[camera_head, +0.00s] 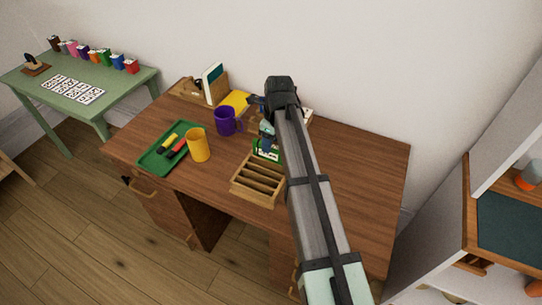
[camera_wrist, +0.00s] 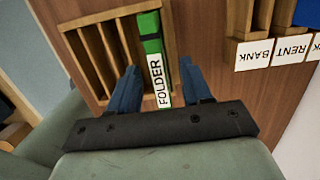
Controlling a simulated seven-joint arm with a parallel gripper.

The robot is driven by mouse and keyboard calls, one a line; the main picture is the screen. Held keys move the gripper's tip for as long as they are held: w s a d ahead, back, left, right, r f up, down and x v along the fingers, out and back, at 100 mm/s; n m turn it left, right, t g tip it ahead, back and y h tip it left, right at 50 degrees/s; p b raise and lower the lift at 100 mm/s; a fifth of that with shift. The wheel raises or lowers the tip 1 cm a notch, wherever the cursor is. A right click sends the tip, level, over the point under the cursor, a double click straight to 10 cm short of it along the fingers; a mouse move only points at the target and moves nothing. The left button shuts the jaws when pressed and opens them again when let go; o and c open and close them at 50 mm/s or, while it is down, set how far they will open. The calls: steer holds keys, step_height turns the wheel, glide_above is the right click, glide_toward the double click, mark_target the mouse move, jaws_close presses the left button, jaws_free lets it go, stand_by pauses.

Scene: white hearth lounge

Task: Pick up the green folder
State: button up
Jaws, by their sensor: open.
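The green folder (camera_wrist: 150,28), with a white label reading FOLDER, stands at the side of a wooden slotted rack (camera_wrist: 84,48) in the wrist view. In the head view the folder (camera_head: 266,152) shows partly behind the rack (camera_head: 256,188), with my arm covering its right side. My gripper (camera_wrist: 159,67) is open. Its two blue fingers show on either side of the folder, with gaps between. Whether the fingers reach down past the folder's top is hard to tell. In the head view my gripper (camera_head: 267,130) is above the folder and partly hidden.
A purple mug (camera_head: 227,121), a yellow cup (camera_head: 198,145) and a green tray (camera_head: 152,161) stand left on the brown desk (camera_head: 365,165). A wooden holder (camera_head: 214,89) stands at the back. Labels BANK and RENT (camera_wrist: 292,49) show on another rack. The desk's right side is clear.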

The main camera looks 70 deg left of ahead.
mark_target(271, 156)
steer(key=shift+s+d+f, duration=0.1)
steer(key=shift+f, duration=2.5)
jaws_close()
